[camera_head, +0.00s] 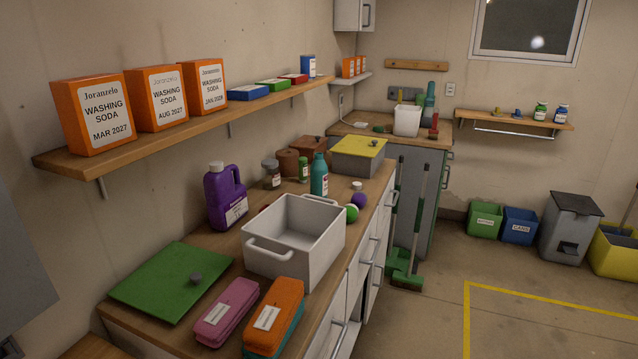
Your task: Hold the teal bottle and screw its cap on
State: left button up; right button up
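A teal bottle (319,178) with a pale label stands upright on the wooden counter (345,205), behind the white bin. Its top narrows to a teal neck; I cannot tell whether anything sits on it. A small whitish round piece (357,186), possibly a cap, lies on the counter to the right of the bottle. Another teal bottle-like shape (429,104) stands on the far counter. Neither of my grippers is in view.
A white handled bin (293,240) stands in front of the teal bottle. A purple jug (225,197) and green lid (170,282) are left. Open floor lies right of the drawers.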

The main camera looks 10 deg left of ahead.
aim_at(318, 169)
jog(key=i+u, duration=0.1)
jog(key=u, duration=0.6)
jog(key=i+l+u, duration=0.4)
jog(key=l, duration=0.25)
jog(key=l+u, duration=0.2)
jog(key=l, duration=0.15)
jog(key=i+l+u, duration=0.25)
jog(key=l, duration=0.15)
jog(key=l+u, duration=0.2)
jog(key=l, duration=0.15)
jog(key=i+l, duration=0.1)
jog(key=l, duration=0.5)
jog(key=i+l, duration=0.1)
jog(key=l, duration=0.45)
